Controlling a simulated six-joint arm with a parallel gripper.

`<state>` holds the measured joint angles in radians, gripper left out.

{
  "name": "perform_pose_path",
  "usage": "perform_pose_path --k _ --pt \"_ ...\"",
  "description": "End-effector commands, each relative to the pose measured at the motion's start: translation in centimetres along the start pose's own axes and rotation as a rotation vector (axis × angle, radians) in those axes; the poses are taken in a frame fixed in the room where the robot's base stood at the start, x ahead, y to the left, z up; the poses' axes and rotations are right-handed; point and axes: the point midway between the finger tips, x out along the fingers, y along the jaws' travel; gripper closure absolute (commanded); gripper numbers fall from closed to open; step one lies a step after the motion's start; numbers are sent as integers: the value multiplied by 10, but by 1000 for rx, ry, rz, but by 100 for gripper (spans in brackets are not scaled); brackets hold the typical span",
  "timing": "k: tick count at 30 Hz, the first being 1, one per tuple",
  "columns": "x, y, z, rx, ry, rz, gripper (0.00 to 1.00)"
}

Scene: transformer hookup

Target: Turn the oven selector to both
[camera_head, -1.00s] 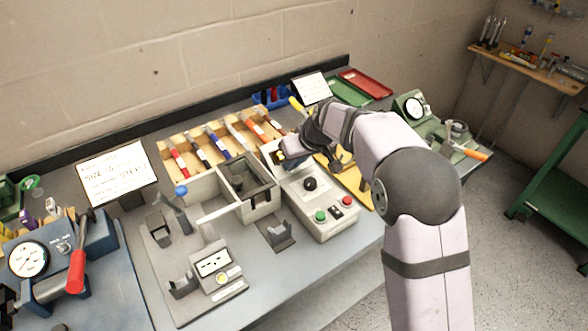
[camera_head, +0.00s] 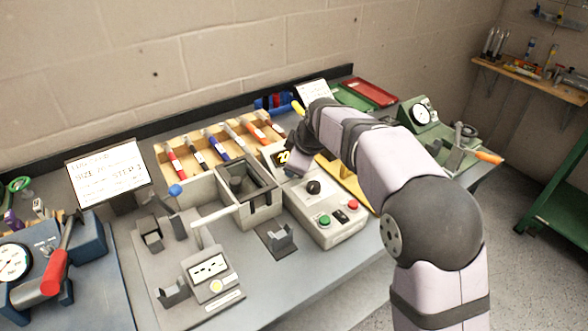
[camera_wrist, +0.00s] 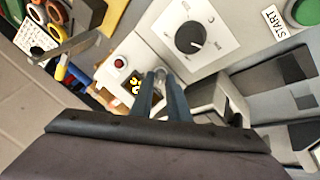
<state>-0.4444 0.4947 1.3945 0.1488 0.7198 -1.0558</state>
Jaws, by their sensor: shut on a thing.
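The grey control box (camera_head: 327,228) stands at the middle right of the bench. My gripper (camera_wrist: 160,78) is shut on a small grey piece (camera_wrist: 161,73) beside the digit display, apart from the black knob. I cannot tell which part that piece belongs to. No "both" label is readable.
The green button (camera_head: 324,220) and red button (camera_head: 353,204) are on the box's front. An open grey chamber (camera_head: 252,210) stands to its left. Wooden racks of coloured tubes (camera_head: 205,150) lie behind. The front bench edge is fairly clear.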

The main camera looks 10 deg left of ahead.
Motion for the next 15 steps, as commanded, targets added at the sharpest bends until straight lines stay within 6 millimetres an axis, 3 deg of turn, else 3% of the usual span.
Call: perform_pose_path --k 15 --pt "-1 0 -1 -60 2 9 100"
